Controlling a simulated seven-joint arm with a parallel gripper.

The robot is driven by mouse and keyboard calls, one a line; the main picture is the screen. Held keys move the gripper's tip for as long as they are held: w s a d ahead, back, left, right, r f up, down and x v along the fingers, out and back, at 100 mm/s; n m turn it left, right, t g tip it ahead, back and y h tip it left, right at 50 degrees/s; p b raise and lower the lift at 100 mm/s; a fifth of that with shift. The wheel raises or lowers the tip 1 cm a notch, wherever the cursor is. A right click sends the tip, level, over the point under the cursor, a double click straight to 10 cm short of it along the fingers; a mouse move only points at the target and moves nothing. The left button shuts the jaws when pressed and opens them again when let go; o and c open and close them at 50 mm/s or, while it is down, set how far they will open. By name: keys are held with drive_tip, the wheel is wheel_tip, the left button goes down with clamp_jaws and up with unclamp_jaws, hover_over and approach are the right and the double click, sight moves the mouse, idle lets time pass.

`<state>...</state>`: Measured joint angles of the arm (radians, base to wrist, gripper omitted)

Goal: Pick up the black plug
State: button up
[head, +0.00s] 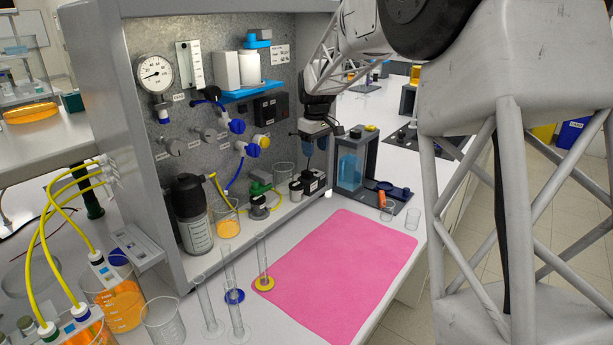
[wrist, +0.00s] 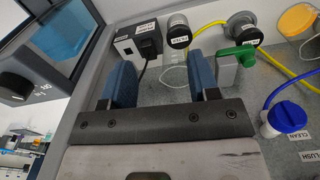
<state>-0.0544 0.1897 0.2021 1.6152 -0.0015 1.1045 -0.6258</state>
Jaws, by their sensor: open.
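The plug lies beyond the fingertips, in line with the gap and nearer the left finger. In the head view my gripper (head: 315,146) points down over the right end of the rig, above the small dark labelled box (head: 314,181). The plug is hard to single out there.
A black-capped jar (wrist: 178,36) and a green-handled valve (wrist: 238,56) stand to the right of the plug. A frame with a blue tank (head: 349,170) stands close right of my gripper. The pink mat (head: 340,270) in front is bare over most of its area.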

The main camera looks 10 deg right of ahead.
drive_tip(key=n, duration=0.1)
hover_over(308, 171)
drive_tip(key=f, duration=0.4)
drive_tip(key=shift+s+f, duration=0.1)
drive_tip(key=shift+s, duration=0.25)
drive_tip(key=shift+f, duration=0.1)
drive_tip(key=shift+f, duration=1.2)
drive_tip(key=shift+f, duration=0.1)
drive_tip(key=shift+w+a+f, duration=0.1)
drive_tip(key=shift+f, duration=1.15)
drive_tip(key=shift+w+f, duration=0.1)
drive_tip(key=shift+f, duration=1.15)
